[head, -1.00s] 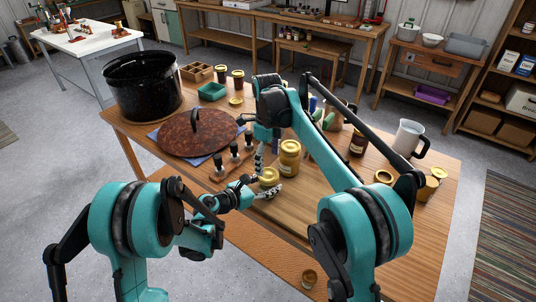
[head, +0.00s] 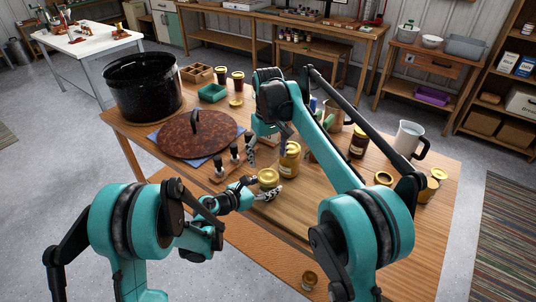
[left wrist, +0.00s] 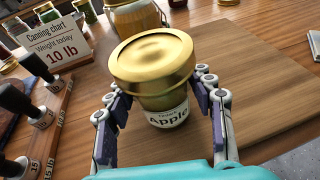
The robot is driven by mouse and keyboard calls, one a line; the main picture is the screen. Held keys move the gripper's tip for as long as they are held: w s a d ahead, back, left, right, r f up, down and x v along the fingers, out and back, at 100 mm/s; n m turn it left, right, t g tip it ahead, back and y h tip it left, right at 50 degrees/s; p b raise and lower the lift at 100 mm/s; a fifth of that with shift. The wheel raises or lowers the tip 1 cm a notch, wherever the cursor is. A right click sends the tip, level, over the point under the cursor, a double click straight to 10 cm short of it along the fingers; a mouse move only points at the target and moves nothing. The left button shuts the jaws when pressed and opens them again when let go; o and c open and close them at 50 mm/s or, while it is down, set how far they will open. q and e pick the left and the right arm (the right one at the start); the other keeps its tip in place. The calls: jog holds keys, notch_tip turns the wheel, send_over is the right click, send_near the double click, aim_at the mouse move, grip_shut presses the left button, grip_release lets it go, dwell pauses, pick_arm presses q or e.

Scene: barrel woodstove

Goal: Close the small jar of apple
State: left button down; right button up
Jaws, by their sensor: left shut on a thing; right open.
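The small apple jar (left wrist: 167,114) stands upright on a wooden board, its label reading "Apple". A wide gold lid (left wrist: 152,56) sits over its mouth; I cannot tell whether it is tight. In the head view the gold lid (head: 268,176) shows on top of the jar. My left gripper (left wrist: 162,88) is shut around the jar's sides, below the lid; it also shows low in the head view (head: 267,192).
A larger gold-lidded jar (head: 289,163) stands just behind the small jar. A canning chart sign (left wrist: 52,43) stands back left. The board's front right (head: 300,206) is clear.

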aim_at(268, 175)
jog(key=n, duration=0.4)
jog(key=shift+r+n, duration=0.15)
jog(key=shift+n, duration=0.15)
jog(key=n, duration=0.5)
jog(key=shift+r, duration=0.2)
jog(key=shift+f, duration=4.05)
jog(key=shift+c, duration=0.3)
